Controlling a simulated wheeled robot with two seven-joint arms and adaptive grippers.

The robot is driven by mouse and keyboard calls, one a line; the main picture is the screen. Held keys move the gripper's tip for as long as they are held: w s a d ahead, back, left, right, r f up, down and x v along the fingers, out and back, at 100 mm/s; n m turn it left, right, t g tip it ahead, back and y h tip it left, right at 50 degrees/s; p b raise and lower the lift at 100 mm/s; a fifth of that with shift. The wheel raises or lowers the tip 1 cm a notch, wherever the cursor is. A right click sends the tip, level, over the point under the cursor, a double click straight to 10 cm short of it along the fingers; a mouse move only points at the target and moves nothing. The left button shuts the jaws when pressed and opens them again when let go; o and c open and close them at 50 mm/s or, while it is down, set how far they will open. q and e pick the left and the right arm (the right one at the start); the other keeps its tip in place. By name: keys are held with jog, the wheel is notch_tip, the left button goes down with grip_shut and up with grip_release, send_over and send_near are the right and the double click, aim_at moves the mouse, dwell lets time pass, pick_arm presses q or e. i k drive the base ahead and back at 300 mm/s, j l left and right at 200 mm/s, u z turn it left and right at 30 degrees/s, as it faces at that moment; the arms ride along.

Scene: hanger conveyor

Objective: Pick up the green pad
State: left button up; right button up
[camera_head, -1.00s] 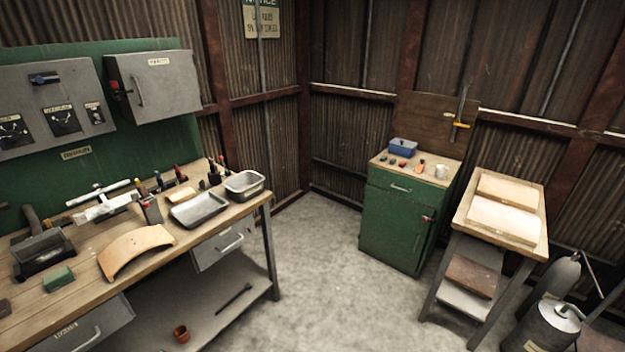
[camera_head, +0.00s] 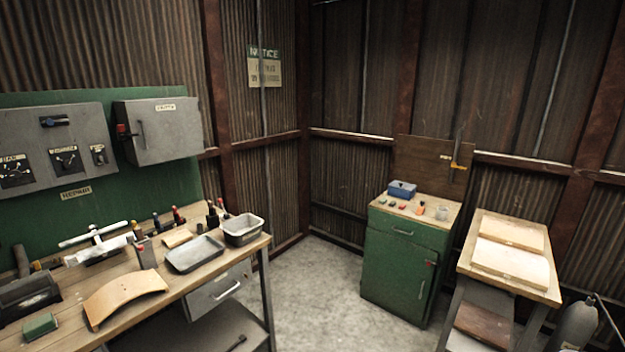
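The green pad (camera_head: 40,326) is a small dark green block. It lies flat on the wooden workbench (camera_head: 150,300) at the lower left of the head view, near the picture's left edge. It sits left of a curved tan wooden piece (camera_head: 126,294) and in front of a dark open box (camera_head: 28,294). Nothing touches the pad. Neither of my grippers shows in the head view.
Behind the curved piece are a grey metal tray (camera_head: 195,254), a deeper metal tin (camera_head: 243,230) and several bottles and tools. A green cabinet (camera_head: 398,262) and a wooden side table (camera_head: 512,280) stand to the right. Open concrete floor (camera_head: 320,290) lies between.

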aim_at(33, 329)
jog(key=u, duration=1.85)
